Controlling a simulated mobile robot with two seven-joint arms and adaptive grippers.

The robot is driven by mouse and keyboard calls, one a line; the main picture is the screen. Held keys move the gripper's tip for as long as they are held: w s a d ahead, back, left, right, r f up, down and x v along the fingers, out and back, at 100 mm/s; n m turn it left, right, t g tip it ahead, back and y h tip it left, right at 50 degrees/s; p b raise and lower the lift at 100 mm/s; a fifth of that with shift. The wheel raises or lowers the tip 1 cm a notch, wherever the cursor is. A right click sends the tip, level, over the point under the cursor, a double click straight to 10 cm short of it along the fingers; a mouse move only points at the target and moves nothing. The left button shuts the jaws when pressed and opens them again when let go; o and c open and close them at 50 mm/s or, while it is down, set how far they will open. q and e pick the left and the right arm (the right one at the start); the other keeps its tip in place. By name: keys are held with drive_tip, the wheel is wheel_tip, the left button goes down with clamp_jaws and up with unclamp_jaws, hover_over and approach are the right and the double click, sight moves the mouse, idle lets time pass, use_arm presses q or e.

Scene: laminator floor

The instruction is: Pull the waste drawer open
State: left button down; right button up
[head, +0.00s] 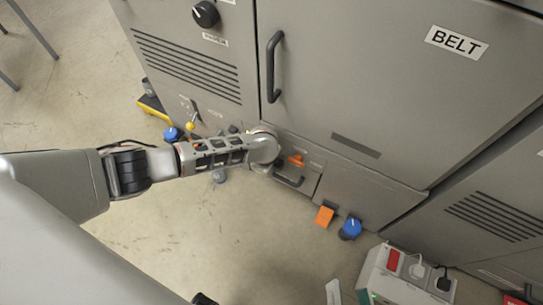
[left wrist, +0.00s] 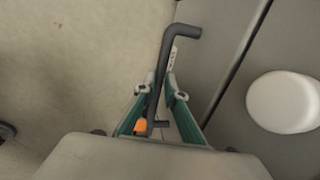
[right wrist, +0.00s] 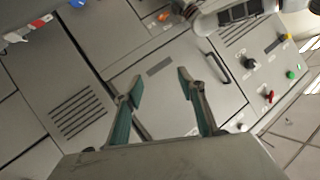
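The waste drawer (head: 310,172) is a small grey front low on the cabinet, with a dark bar handle (head: 289,181) and an orange latch (head: 296,160) above it. I cannot tell any gap around the drawer. My left arm reaches to it from the left, and its wrist hides the fingers in the head view. In the left wrist view the fingers of my left gripper (left wrist: 161,80) are close together on both sides of the dark handle (left wrist: 183,33). My right gripper (right wrist: 160,76) is open and empty, away from the drawer; its fingertips show low in the head view (head: 348,292).
A tall door (head: 370,75) labelled BELT has a long vertical handle (head: 271,68). A light box with plugs (head: 400,275) stands at lower right. The floor before the drawer is clear.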

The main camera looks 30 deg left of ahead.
use_arm(q)
drive_tip(key=s+p, duration=1.2)
drive_tip(key=s, duration=1.4)
drive_tip(key=shift+s+a, duration=0.2)
drive_tip(key=shift+a, duration=0.2)
use_arm(e)
drive_tip(key=d+f+n+g+h, duration=0.1)
drive_tip(key=d+n, duration=0.4)
drive_tip(key=d, duration=0.5)
drive_tip(key=shift+s+d+f+g+h, duration=0.45)
drive_tip(key=shift+f+h, duration=0.1)
drive_tip(key=shift+h, duration=0.45)
use_arm(q)
drive_tip(key=shift+f, duration=0.1)
drive_tip(key=c, duration=2.1)
unclamp_jaws()
drive_tip(key=shift+w, duration=0.1)
use_arm(e)
drive_tip(key=shift+s+f, duration=0.1)
drive_tip(key=shift+s, duration=0.05)
